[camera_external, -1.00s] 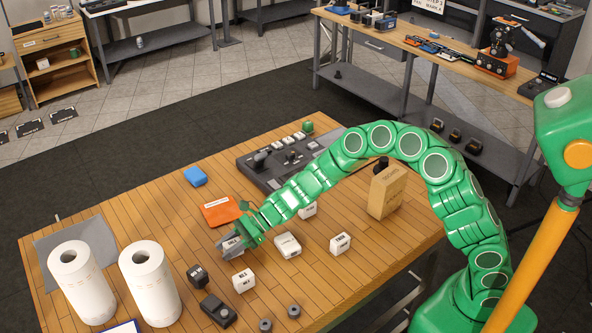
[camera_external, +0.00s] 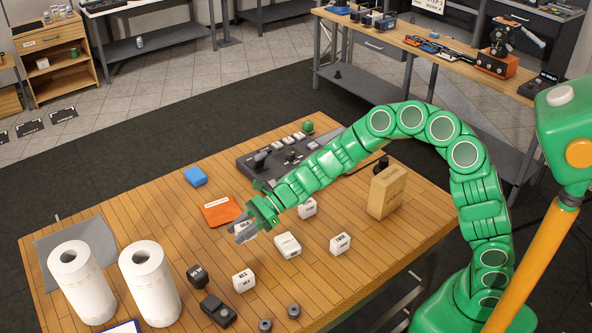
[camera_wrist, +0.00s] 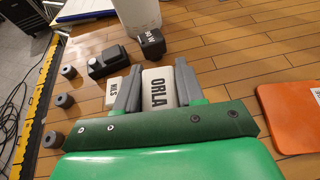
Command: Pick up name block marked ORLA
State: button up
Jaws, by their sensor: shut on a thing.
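The white block marked ORLA (camera_wrist: 160,92) is between the grey fingers of my gripper (camera_wrist: 157,90) in the wrist view, its black lettering facing the camera. My gripper (camera_external: 243,231) is shut on it, above the wooden table in the external view. There the fingers hide much of the block, and a small white part of it (camera_external: 241,228) shows. A white block marked NLS (camera_wrist: 113,91) stands on the table just left of the gripper in the wrist view, and a white block (camera_external: 243,281) stands below the gripper in the external view.
White blocks (camera_external: 340,243) and a white box (camera_external: 287,245) stand to the right. A dark block (camera_external: 197,276), a black device (camera_external: 217,311) and paper rolls (camera_external: 150,285) stand in front. An orange pad (camera_external: 221,211) lies behind the gripper. A cardboard box (camera_external: 387,191) stands farther right.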

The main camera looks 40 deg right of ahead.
jog(key=s+d+r, duration=0.4)
jog(key=s+d, duration=0.2)
jog(key=s, duration=0.1)
jog(key=shift+s+r, duration=0.15)
jog(key=shift+r, duration=0.15)
